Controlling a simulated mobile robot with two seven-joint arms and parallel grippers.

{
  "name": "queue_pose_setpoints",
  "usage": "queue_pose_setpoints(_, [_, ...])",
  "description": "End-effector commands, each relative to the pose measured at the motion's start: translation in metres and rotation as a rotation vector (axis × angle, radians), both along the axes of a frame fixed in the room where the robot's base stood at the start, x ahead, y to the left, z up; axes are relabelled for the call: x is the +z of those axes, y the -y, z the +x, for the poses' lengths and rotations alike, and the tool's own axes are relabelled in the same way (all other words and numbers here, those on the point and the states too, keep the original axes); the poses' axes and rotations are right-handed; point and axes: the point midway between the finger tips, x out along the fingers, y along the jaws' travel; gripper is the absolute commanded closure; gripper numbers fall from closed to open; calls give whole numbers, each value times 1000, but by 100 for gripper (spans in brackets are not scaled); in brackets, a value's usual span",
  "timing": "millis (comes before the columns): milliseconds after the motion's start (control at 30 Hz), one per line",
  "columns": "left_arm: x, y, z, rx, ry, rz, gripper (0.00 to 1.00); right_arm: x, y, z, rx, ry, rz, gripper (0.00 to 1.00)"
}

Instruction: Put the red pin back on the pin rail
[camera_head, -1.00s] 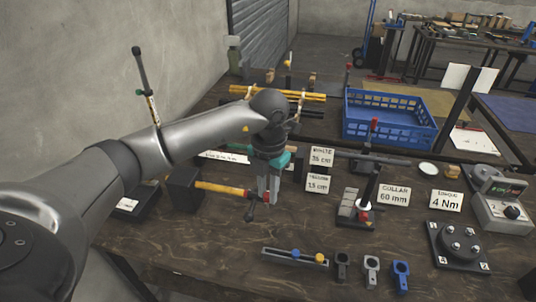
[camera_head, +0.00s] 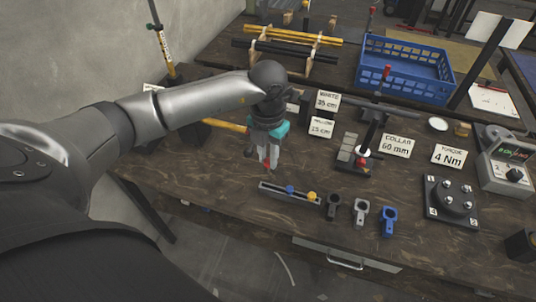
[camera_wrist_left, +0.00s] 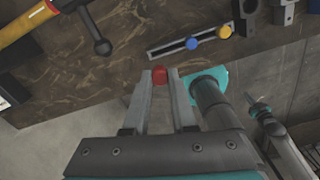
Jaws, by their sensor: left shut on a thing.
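The pin rail (camera_head: 273,190) is a narrow metal bar near the front edge of the bench. A blue pin (camera_head: 290,189) and a yellow pin (camera_head: 311,196) sit on its middle and right; its left part is bare. My left gripper (camera_head: 266,163) is shut on the red pin, just behind and above the rail's left end. In the wrist view the red pin's round head (camera_wrist_left: 160,75) shows between the fingertips (camera_wrist_left: 160,84); the rail (camera_wrist_left: 164,49) lies beyond it, apart from it. The pin's shaft is hidden. My right gripper is out of view.
A hammer with a yellow handle (camera_head: 224,125) lies behind my left gripper. Grey and blue clevis parts (camera_head: 388,221) stand right of the rail. Bare bench lies left of the rail.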

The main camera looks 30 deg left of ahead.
Motion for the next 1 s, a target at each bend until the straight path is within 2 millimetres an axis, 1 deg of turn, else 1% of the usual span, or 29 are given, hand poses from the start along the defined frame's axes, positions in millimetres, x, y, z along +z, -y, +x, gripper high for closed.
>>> queue_pose_setpoints(33, [-6,0,0,0,-1,0,100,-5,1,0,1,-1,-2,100])
queue_pose_setpoints(500, [-48,0,-1,-1,-3,0,100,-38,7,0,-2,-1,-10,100])
queue_pose_setpoints(667, [-54,0,-1,-1,-2,0,100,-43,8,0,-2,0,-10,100])
queue_pose_setpoints(1000, [-53,0,0,-1,-2,0,100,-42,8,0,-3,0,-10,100])
